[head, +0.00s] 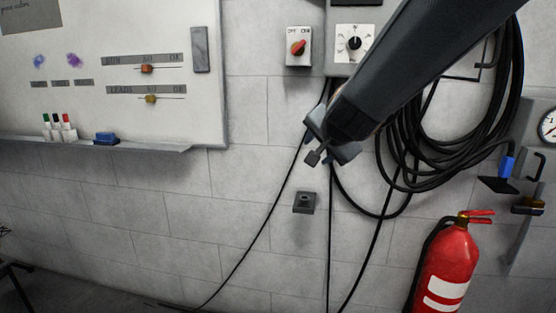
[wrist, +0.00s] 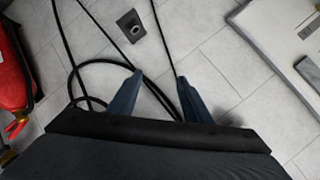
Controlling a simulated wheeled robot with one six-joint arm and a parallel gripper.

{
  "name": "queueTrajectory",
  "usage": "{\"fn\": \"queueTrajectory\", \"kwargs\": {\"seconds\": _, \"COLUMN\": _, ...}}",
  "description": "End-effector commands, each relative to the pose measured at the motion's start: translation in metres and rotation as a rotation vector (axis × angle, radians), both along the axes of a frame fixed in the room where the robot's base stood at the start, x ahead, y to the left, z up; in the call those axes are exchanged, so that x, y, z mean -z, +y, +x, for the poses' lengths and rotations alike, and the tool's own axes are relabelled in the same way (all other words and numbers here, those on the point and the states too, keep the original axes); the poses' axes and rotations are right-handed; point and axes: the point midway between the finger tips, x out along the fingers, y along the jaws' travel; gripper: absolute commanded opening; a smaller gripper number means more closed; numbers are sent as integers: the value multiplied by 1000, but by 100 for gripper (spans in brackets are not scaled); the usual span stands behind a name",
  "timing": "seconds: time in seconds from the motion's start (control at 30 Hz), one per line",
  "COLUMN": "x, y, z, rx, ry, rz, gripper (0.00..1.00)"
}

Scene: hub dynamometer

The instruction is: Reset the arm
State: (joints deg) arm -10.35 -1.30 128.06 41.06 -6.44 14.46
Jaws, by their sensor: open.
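My dark arm reaches in from the upper right in the head view. My gripper (head: 330,154) is in front of the grey block wall, below the switch boxes. In the wrist view my gripper (wrist: 160,92) shows two blue-grey fingers spread apart with nothing between them. Black cables and the wall show beyond the fingers. A small dark wall socket (head: 304,203) sits just below the gripper in the head view. It also shows in the wrist view (wrist: 131,25), beyond the fingertips and apart from them.
A whiteboard (head: 110,75) with a pen ledge (head: 90,143) is at left. A red-knob switch (head: 298,47) and a dial box (head: 353,44) are above. Coiled black hose (head: 400,170) hangs to the right. A red fire extinguisher (head: 446,265) stands at lower right. The lower-left wall is mostly clear.

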Motion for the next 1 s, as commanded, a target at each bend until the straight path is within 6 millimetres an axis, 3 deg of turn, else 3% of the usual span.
{"fn": "queueTrajectory", "kwargs": {"seconds": 0.03, "x": 27, "y": -4, "z": -15, "rx": -53, "ry": 65, "rz": -51, "gripper": 45}}
{"fn": "queueTrajectory", "kwargs": {"seconds": 0.2, "x": 102, "y": -16, "z": -71, "rx": -239, "ry": 274, "rz": -204, "gripper": 45}}
{"fn": "queueTrajectory", "kwargs": {"seconds": 0.4, "x": 175, "y": -42, "z": -155, "rx": -454, "ry": 529, "rz": -359, "gripper": 45}}
{"fn": "queueTrajectory", "kwargs": {"seconds": 0.5, "x": 202, "y": -58, "z": -198, "rx": -554, "ry": 650, "rz": -420, "gripper": 45}}
{"fn": "queueTrajectory", "kwargs": {"seconds": 0.7, "x": 230, "y": -83, "z": -262, "rx": -696, "ry": 824, "rz": -495, "gripper": 45}}
{"fn": "queueTrajectory", "kwargs": {"seconds": 0.83, "x": 236, "y": -88, "z": -280, "rx": -736, "ry": 872, "rz": -514, "gripper": 45}}
{"fn": "queueTrajectory", "kwargs": {"seconds": 1.0, "x": 237, "y": -90, "z": -283, "rx": -745, "ry": 881, "rz": -518, "gripper": 45}}
